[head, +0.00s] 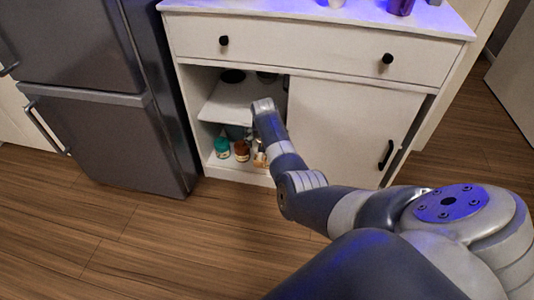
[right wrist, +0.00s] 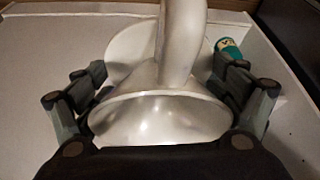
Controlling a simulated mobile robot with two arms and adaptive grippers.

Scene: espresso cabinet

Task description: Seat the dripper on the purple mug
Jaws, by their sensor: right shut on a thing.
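My right arm reaches into the open left bay of the white cabinet, and its gripper is mostly hidden there in the head view. In the right wrist view my right gripper (right wrist: 158,80) has its dark fingers on both sides of a shiny metallic cone-shaped thing, which looks like the dripper (right wrist: 160,118). The gripper is shut on it. A thick curved metallic piece rises from it, and a pale round shape shows behind. A purple vessel (head: 401,6), possibly the purple mug, stands on the cabinet top, cut by the picture's upper edge. My left gripper is out of view.
A middle shelf (head: 222,111) holds dark round items at its back. A teal jar (head: 222,147) and a brown jar (head: 242,150) stand on the cabinet floor. The sliding door (head: 335,130) covers the right bay. A dark fridge (head: 115,130) stands at left. Floor in front is clear.

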